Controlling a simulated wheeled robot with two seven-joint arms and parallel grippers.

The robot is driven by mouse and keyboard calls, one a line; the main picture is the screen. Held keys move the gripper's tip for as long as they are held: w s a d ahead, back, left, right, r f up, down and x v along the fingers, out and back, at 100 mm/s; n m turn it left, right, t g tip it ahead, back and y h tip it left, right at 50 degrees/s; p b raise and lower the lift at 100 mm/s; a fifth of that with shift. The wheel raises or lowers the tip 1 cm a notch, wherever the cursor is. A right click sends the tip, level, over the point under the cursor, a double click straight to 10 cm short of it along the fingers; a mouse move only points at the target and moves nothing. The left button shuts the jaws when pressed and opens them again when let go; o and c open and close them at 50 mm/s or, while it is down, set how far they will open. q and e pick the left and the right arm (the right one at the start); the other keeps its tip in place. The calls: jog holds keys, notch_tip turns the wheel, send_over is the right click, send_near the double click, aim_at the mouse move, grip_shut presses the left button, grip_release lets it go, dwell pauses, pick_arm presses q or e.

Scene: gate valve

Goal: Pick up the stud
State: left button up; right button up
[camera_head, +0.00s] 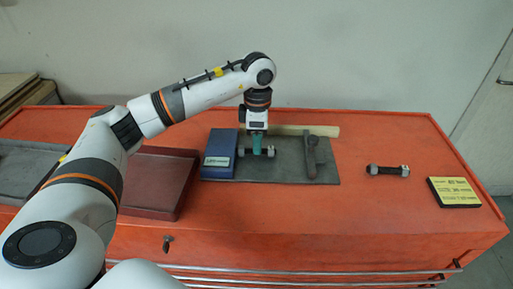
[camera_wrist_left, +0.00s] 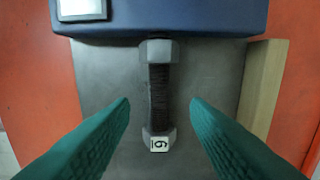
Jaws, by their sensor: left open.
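A dark threaded stud with a grey hex nut at each end lies on the grey mat (camera_head: 285,172), beside the blue box; its nut end shows past my gripper in the head view (camera_head: 271,151). In the left wrist view the stud (camera_wrist_left: 160,88) runs upright in the picture, with a white numbered tag on its near nut. My left gripper (camera_head: 257,151) points down over it. Its green fingers (camera_wrist_left: 160,105) are open, one on each side of the stud and apart from it. A second similar stud (camera_head: 388,170) lies on the orange bench to the right. My right gripper is not in view.
The blue box (camera_head: 220,153) stands close to the stud's far nut in the wrist view. A yellow sign (camera_head: 453,191) and a red tray (camera_head: 160,178) sit farther out.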

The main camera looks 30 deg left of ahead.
pick_arm(q)
jog(key=shift+f, duration=1.5)
jog(key=shift+c, duration=0.5)
grip_shut()
jog(key=shift+r, duration=0.15)
